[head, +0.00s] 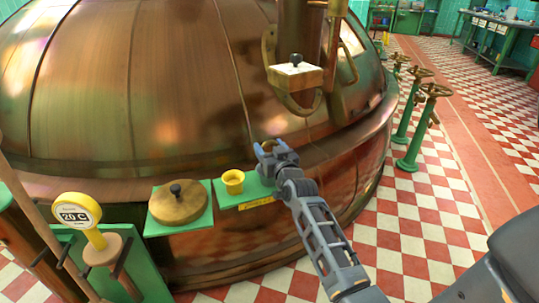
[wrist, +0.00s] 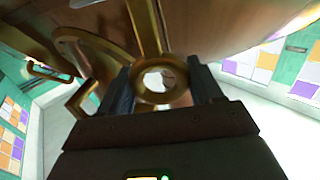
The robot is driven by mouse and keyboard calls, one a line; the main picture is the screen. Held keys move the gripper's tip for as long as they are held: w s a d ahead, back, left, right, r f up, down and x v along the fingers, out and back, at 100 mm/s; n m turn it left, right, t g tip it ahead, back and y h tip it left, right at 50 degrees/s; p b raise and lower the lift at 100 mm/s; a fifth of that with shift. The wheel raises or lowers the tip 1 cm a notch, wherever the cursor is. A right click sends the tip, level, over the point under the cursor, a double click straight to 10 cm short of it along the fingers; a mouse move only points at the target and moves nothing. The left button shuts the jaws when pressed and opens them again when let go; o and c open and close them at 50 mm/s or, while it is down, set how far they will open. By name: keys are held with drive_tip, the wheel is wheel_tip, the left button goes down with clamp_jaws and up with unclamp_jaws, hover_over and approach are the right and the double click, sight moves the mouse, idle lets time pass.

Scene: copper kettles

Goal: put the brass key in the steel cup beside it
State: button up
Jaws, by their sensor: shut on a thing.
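My gripper (head: 270,150) is at the right end of a small green shelf against the copper kettle. In the wrist view its two dark fingers (wrist: 163,88) are closed on a brass ring (wrist: 160,97), which looks like the bow of the brass key; a brass bar rises behind it. In the head view only a small brass-coloured bit shows at the fingers, and the rest is hidden. I see no steel-coloured cup.
A round wooden lid with a black knob (head: 178,203) lies on a green plate left of the cup. A yellow dial (head: 77,215) stands further left. The copper kettle (head: 180,80) curves close behind. Green valve posts (head: 412,140) stand on the checkered floor at right.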

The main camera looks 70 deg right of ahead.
drive_tip(key=shift+w+f+b, duration=0.1)
drive_tip(key=shift+f+b, duration=1.4)
drive_tip(key=shift+f, duration=0.6)
drive_tip(key=shift+f, duration=0.2)
drive_tip(key=o, duration=1.2)
drive_tip(key=shift+r, duration=0.15)
drive_tip(key=v, duration=1.2)
drive_tip(key=shift+a+r+b, duration=0.1)
drive_tip(key=shift+b, duration=0.25)
